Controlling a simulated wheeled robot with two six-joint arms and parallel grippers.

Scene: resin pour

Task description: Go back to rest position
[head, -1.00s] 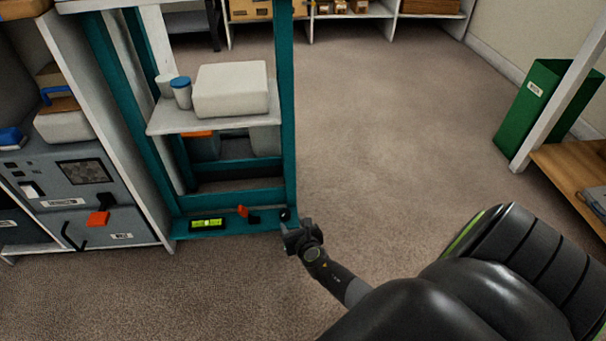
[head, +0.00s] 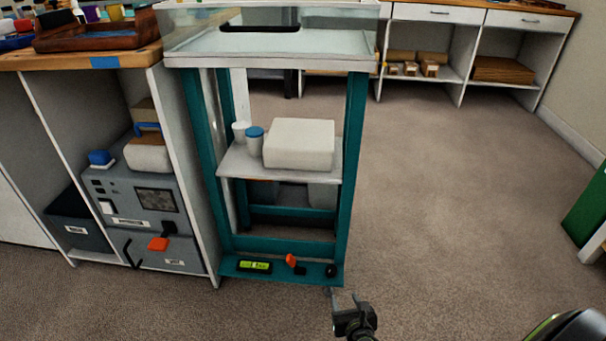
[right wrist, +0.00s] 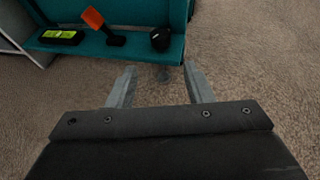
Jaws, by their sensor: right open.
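My right gripper (head: 345,298) is low in the head view, just in front of the lower right corner of the teal stand (head: 357,130). In the right wrist view its two fingers (right wrist: 160,90) are spread apart, with only carpet between them. It is open and empty. The stand's bottom shelf, with a black knob (right wrist: 161,40) and an orange-handled switch (right wrist: 103,25), lies just beyond the fingers. My left gripper is not in view.
A wooden-topped bench (head: 140,57) with a grey machine (head: 147,200) beneath adjoins the stand's left side. The stand carries a glass-walled tank (head: 270,40) and a white box (head: 300,143). A green bin (head: 588,213) is at the right edge. Carpet (head: 450,190) is clear to the right.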

